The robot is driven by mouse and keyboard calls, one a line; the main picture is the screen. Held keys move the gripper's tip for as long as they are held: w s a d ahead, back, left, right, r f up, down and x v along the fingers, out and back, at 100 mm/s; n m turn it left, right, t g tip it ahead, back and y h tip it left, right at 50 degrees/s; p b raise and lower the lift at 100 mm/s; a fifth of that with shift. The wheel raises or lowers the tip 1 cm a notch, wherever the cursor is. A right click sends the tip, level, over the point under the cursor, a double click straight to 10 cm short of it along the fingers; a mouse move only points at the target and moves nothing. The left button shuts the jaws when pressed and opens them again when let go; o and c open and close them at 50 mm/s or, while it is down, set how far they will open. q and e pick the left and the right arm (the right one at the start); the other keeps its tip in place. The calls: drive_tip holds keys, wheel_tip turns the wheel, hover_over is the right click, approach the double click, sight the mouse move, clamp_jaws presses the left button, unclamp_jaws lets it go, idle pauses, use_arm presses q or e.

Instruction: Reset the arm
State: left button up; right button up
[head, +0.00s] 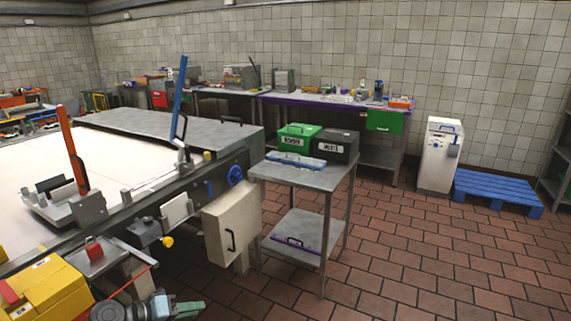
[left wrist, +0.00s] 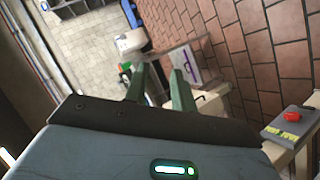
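My left gripper (head: 190,308) is low in the head view, at the bottom edge left of centre, over the floor in front of the conveyor. In the left wrist view, its two green fingers (left wrist: 159,70) stand apart with nothing between them, so it is open and empty. The fingers point toward the small metal table, which appears tilted in that view. My right gripper is in neither view.
A blue pallet (head: 497,190) lies at the back right. The tiled floor (head: 430,260) is clear.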

use_arm(q)
drive_tip(key=w+a+r+m+t+y, duration=0.2)
drive_tip(key=w+a+m+t+y, duration=0.15)
drive_tip(key=a+y, duration=0.35)
drive_tip(key=w+a+r+m+t+y, duration=0.2)
drive_tip(key=w+a+t+y, duration=0.25)
drive_tip(key=a, duration=0.35)
drive_tip(key=s+d+f+g+h, duration=0.1)
drive_tip(key=s+d+f, duration=0.2)
drive_tip(key=s+f, duration=0.35)
drive_tip(key=s+d+f+g, duration=0.2)
drive_tip(key=s+d+f, duration=0.25)
drive_tip(key=s, duration=0.25)
drive_tip(key=s+d+f+g+h, duration=0.1)
drive_tip(key=s+d+f, duration=0.2)
drive_tip(key=s+f, duration=0.35)
drive_tip(key=s+d+f+g, duration=0.1)
drive_tip(key=s+d, duration=0.2)
drive_tip(key=s, duration=1)
drive_tip(key=s+d+f+n+g+h, duration=0.1)
drive_tip(key=s+d, duration=0.3)
drive_tip(key=s, duration=0.8)
drive_tip(key=shift+s+d+f+g, duration=0.3)
drive_tip(key=shift+s+f+g, duration=0.1)
drive_tip(key=shift+f+g, duration=0.1)
drive_tip(key=shift+n+h, duration=0.25)
